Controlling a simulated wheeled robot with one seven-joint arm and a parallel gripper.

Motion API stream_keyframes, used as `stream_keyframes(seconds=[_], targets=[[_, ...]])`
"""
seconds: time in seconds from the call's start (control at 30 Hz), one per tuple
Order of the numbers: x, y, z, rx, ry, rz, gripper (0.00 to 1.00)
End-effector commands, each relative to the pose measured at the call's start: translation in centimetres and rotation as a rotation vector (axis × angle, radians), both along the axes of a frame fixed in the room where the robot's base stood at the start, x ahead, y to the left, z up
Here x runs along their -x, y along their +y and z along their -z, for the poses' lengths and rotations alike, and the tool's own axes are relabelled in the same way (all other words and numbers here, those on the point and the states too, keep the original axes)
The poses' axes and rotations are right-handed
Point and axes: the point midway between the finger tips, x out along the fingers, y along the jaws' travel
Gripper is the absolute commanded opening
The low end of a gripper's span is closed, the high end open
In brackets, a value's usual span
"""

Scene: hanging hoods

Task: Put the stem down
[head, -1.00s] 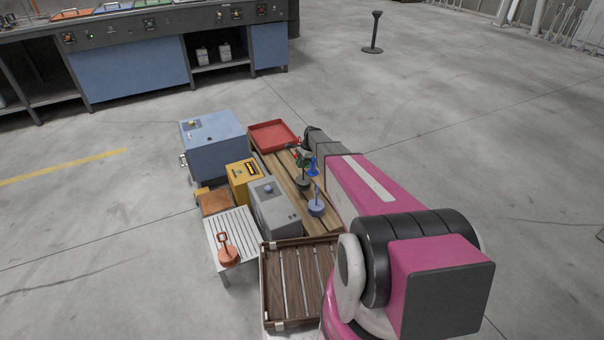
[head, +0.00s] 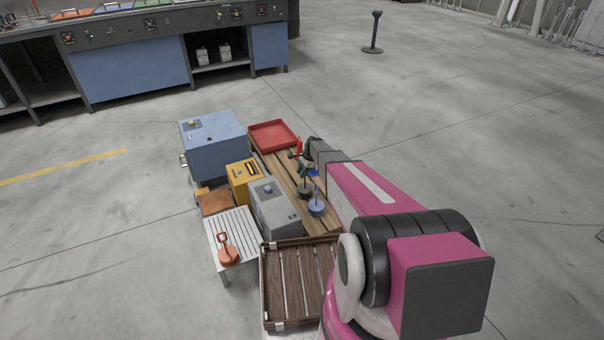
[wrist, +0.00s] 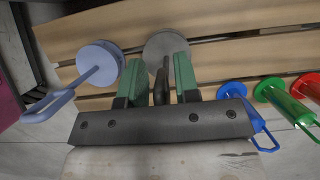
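The grey stem stands with its round grey disc (wrist: 166,44) over the slatted wooden bench in the wrist view. Its dark upper end (wrist: 161,88) is between the green fingers of my gripper (wrist: 161,78). Gaps show on both sides of it, so the fingers look open around it, not pressed on it. In the head view the disc (head: 304,192) appears low at the bench, beside a blue-grey disc piece (head: 316,208). My gripper (head: 306,168) is above it, partly hidden by my arm. Contact under the disc is hard to see.
The blue-grey piece (wrist: 97,64) with a loop handle is close left of my fingers. Blue (wrist: 236,92), green (wrist: 280,98) and red (wrist: 306,86) pieces are at right.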

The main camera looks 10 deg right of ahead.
Motion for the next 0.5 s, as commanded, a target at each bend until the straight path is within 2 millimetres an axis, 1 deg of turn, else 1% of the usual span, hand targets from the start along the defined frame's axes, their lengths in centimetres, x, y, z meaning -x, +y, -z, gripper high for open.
stream_keyframes(seconds=[0.33,0.43,0.5], targets=[[0.0,0.0,-0.2,0.0,0.0,0.0,0.36],[0.0,-0.2,-0.9,0.0,0.0,0.0,0.36],[-0.1,-0.6,-1.8,0.0,0.0,0.0,0.36]])
